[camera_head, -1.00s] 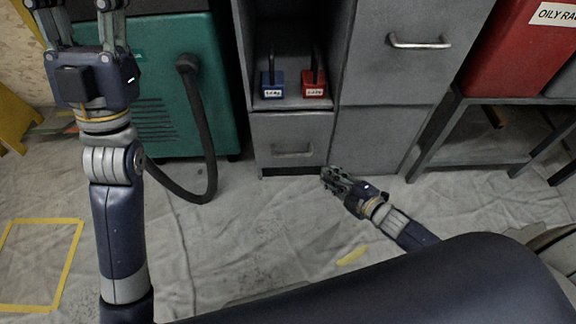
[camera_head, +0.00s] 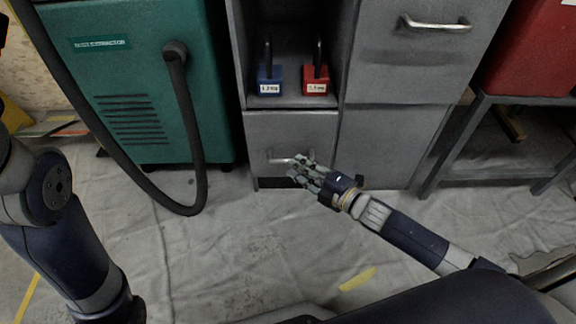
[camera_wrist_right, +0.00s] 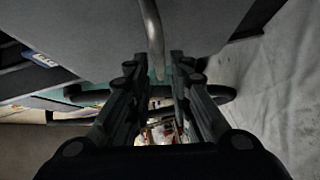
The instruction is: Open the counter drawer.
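The grey counter drawer (camera_head: 265,130) is low in the cabinet, beneath an open shelf. Its front looks flush with the cabinet, so it appears shut. Its metal handle (camera_head: 280,160) is partly hidden by my right gripper (camera_head: 302,170), which reaches it from the right. In the right wrist view the handle (camera_wrist_right: 152,30) runs down between the fingertips of the right gripper (camera_wrist_right: 160,80). These fingers stand apart with a gap around the bar; I cannot tell whether either touches it. My left arm is at the left edge, its gripper out of frame.
A blue padlock (camera_head: 269,80) and a red padlock (camera_head: 315,80) stand on the shelf above. A green machine (camera_head: 150,75) with a black hose (camera_head: 190,130) is on the left. A metal stand (camera_head: 480,178) is on the right. The sheeted floor before the drawer is mostly clear.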

